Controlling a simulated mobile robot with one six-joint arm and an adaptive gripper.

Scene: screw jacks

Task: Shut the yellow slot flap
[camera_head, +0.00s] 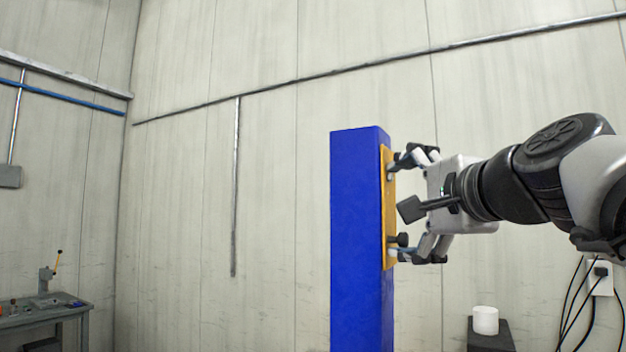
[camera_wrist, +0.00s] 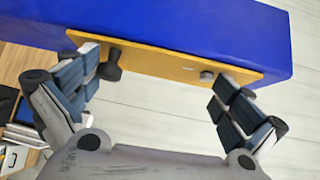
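The yellow slot flap (camera_head: 387,220) is a flat upright plate on the right side of a tall blue post (camera_head: 355,240). It lies along the post's face, and I see no clear gap behind it. In the wrist view the flap (camera_wrist: 165,64) carries a black knob (camera_wrist: 109,71) near its left end and a small grey stud (camera_wrist: 207,76) near its right end. My gripper (camera_head: 398,211) faces the flap with its fingers spread wide, one near each end. Nothing is between the fingers. Whether the fingertips touch the plate I cannot tell.
A white cup-shaped object (camera_head: 485,320) stands on a dark stand (camera_head: 490,340) at lower right. A grey workbench (camera_head: 45,312) is far left. Black cables hang from a wall socket (camera_head: 600,277). Shelved items (camera_wrist: 20,135) show at the left of the wrist view.

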